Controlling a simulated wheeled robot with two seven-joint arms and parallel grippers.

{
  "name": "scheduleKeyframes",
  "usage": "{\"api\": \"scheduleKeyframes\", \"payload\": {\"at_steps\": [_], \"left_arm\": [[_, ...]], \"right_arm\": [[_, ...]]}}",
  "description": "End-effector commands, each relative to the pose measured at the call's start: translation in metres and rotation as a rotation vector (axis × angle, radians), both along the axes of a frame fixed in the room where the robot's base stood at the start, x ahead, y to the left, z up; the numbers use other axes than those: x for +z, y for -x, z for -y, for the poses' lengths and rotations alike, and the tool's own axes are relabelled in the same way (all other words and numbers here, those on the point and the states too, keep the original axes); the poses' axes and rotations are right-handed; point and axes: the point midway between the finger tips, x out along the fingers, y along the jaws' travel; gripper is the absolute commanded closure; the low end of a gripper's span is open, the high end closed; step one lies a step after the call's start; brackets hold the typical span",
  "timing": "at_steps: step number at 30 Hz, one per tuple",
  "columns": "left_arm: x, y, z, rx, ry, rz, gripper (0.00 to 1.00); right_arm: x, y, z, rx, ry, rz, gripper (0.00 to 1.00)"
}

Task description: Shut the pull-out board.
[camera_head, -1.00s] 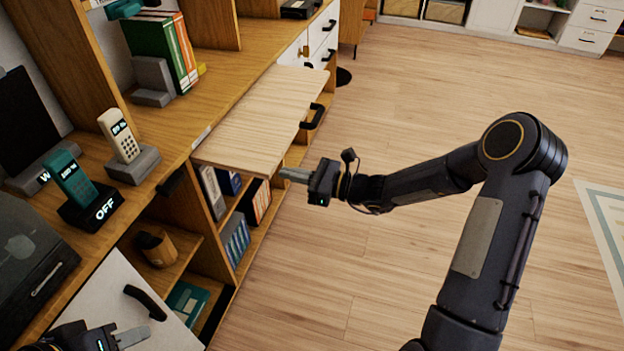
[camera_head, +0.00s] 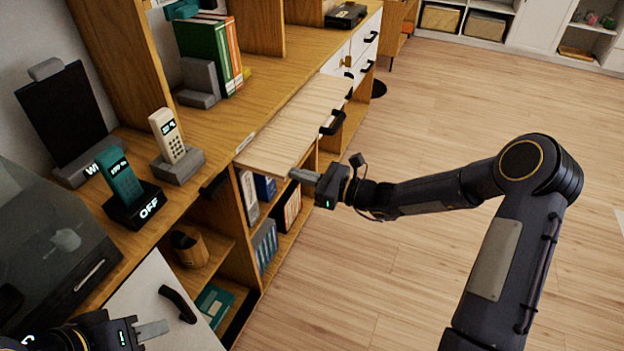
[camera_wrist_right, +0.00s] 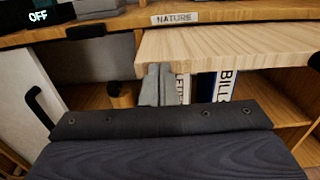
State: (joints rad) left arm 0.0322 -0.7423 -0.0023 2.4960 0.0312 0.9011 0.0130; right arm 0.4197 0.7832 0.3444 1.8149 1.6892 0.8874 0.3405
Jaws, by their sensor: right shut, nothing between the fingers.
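The pull-out board (camera_head: 290,128) is a pale wood panel sticking out a short way from the long wooden desk unit. A black handle (camera_head: 333,122) is on its front side. My right gripper (camera_head: 295,174) is shut and empty, its fingertips at the board's near front corner. In the right wrist view the fingers (camera_wrist_right: 155,85) overlap the left end of the board's front edge (camera_wrist_right: 230,47) and appear to touch it.
Two phones on stands, one teal (camera_head: 120,176) and one cream (camera_head: 167,136), stand on the desktop. Below the board are binders (camera_head: 265,245) on shelves. The white door (camera_head: 150,290) with a black handle stands at lower left. The floor to the right is clear.

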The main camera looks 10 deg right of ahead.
Motion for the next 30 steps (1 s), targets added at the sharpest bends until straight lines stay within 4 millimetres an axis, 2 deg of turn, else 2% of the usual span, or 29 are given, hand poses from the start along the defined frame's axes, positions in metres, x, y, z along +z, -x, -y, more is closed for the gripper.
{"api": "scheduleKeyframes", "payload": {"at_steps": [3,9,15,21,30], "left_arm": [[-0.009,0.0,0.0,0.0,0.0,0.0,0.64],[-0.018,0.0,0.0,0.0,0.0,0.0,0.64],[-0.023,0.0,0.0,0.0,0.0,0.0,0.64],[-0.025,0.0,0.0,0.0,0.0,0.0,0.64],[-0.025,0.0,0.0,0.0,0.0,0.0,0.64]], "right_arm": [[-0.003,-0.018,-0.031,0.007,-0.002,0.001,1.0],[-0.003,-0.048,-0.075,0.005,-0.002,0.0,1.0],[-0.002,-0.07,-0.105,0.002,-0.001,0.001,1.0],[-0.001,-0.079,-0.119,0.001,-0.001,-0.001,1.0],[0.001,-0.082,-0.122,-0.001,-0.002,0.001,1.0]]}}
